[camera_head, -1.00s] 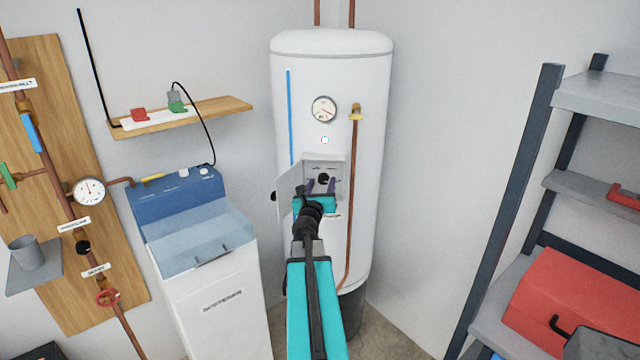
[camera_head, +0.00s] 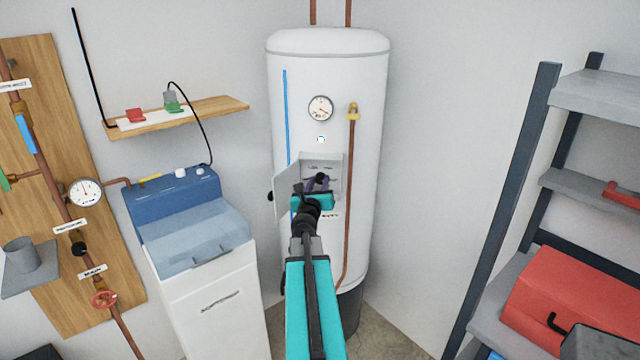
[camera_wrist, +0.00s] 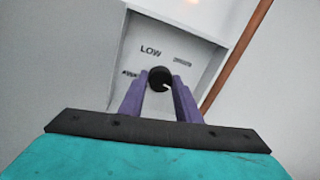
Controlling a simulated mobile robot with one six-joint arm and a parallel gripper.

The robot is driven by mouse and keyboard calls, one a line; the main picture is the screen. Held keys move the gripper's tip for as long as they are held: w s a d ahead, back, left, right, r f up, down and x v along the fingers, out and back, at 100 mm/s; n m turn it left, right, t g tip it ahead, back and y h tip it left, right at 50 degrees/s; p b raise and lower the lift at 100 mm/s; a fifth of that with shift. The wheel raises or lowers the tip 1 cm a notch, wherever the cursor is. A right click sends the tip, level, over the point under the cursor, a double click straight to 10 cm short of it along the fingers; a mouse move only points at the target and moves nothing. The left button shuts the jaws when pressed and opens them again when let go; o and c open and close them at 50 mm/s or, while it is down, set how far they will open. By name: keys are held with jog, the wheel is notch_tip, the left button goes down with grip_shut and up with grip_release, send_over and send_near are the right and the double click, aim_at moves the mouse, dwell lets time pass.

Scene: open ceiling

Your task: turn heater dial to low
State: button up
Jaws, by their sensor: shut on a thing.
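The white heater tank (camera_head: 350,220) stands in the corner with a small recessed panel (camera_head: 334,164) whose door (camera_head: 286,192) hangs open to the left. In the head view my arm hides part of the panel.
A round gauge (camera_head: 320,108) and a copper pipe (camera_head: 351,200) are on the tank. A blue-topped white appliance (camera_head: 205,300) stands to the left. A dark metal shelf (camera_head: 512,200) with a red toolbox (camera_head: 565,300) stands to the right.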

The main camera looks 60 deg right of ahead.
jog(key=shift+f+n, duration=0.1)
jog(key=shift+n, duration=0.3)
jog(key=n, duration=0.2)
jog(key=shift+s+f+n+b, duration=0.1)
jog(key=shift+n+b, duration=0.2)
jog(key=shift+b, duration=0.05)
jog(key=n, duration=0.3)
jog(key=shift+n, duration=0.3)
jog(key=n, duration=0.3)
jog(key=shift+n+t+b, duration=0.3)
jog(key=shift+n+b, duration=0.1)
jog(key=n, duration=0.4)
jog(key=shift+s+n+t, duration=0.1)
jog(key=shift+n+t, duration=0.2)
jog(key=shift+n, duration=0.1)
jog(key=n, duration=0.7)
jog(key=shift+t+p, duration=0.3)
jog(key=n+p, duration=0.1)
jog(key=n, duration=0.5)
jog(key=shift+s+f+y+p, duration=0.1)
jog(key=shift+y+p, duration=0.2)
jog(key=shift+n, duration=0.4)
